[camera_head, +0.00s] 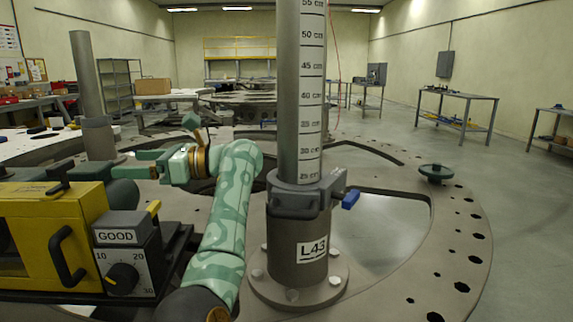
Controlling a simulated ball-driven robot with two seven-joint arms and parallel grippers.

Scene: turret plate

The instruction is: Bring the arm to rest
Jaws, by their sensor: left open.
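My left arm (222,225) is patterned in two greens. It rises from the bottom of the camera_head view, bends near the post, and its wrist turns to the left. My left gripper (128,163) points left with its two fingers apart and nothing seen between them. It is behind and above the yellow device, over the area of the turret plate (462,250). My right gripper is not in view.
A grey post (300,90) with a centimetre scale stands in a base marked L43 (312,248), with a blue-handled clamp (350,199). A yellow device (55,225) with a GOOD dial box (122,250) fills the lower left.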

